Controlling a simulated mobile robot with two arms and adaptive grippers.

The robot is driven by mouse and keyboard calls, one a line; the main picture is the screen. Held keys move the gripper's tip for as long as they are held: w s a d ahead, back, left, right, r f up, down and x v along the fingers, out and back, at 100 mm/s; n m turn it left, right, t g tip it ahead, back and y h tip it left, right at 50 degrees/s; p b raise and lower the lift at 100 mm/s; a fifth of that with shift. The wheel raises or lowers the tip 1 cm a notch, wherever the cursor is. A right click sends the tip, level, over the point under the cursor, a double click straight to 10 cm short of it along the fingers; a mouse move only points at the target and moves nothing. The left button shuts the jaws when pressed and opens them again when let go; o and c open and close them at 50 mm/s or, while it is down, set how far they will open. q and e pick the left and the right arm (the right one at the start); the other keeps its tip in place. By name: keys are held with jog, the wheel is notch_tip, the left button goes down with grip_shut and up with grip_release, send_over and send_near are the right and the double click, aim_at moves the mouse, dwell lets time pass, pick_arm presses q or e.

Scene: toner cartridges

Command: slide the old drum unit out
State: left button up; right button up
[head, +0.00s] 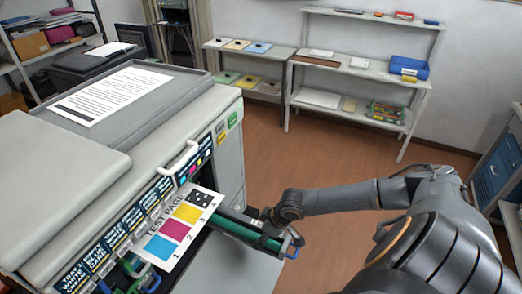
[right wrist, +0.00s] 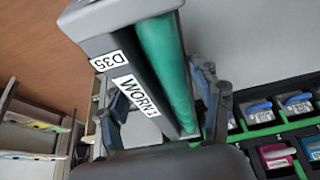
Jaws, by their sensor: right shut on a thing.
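The drum unit (head: 236,225) is a long dark bar with a green roller, sticking out to the right from the printer's open front. Its inner end is hidden behind the test page in the head view. In the right wrist view the drum unit (right wrist: 165,60) shows a bright green roller and white labels reading "D35" and "WORN1". My right gripper (head: 272,228) is shut on it near its outer end, with blue-grey fingers on both sides in the right wrist view (right wrist: 158,105). My left gripper is not in view.
The printer (head: 110,170) fills the left, with a test page (head: 178,228) hanging over its front. Cartridges with coloured handles sit in green-edged slots, including a magenta one (right wrist: 276,160). A shelf (head: 350,72) stands at the back. Floor (head: 300,150) is clear between.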

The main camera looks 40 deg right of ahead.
jog(key=shift+r, duration=0.15)
jog(key=shift+s+d+r+p, duration=0.25)
jog(key=shift+s+p, duration=0.1)
jog(key=shift+s, duration=0.15)
jog(key=shift+s+d+r+p, duration=0.15)
jog(key=shift+s+r+p, duration=0.05)
jog(key=shift+s+p, duration=0.2)
jog(key=shift+s+d+r, duration=0.25)
jog(key=shift+s+d, duration=0.05)
jog(key=shift+s, duration=0.4)
jog(key=shift+s+d+r, duration=0.25)
jog(key=shift+s, duration=0.4)
jog(key=shift+s, duration=0.1)
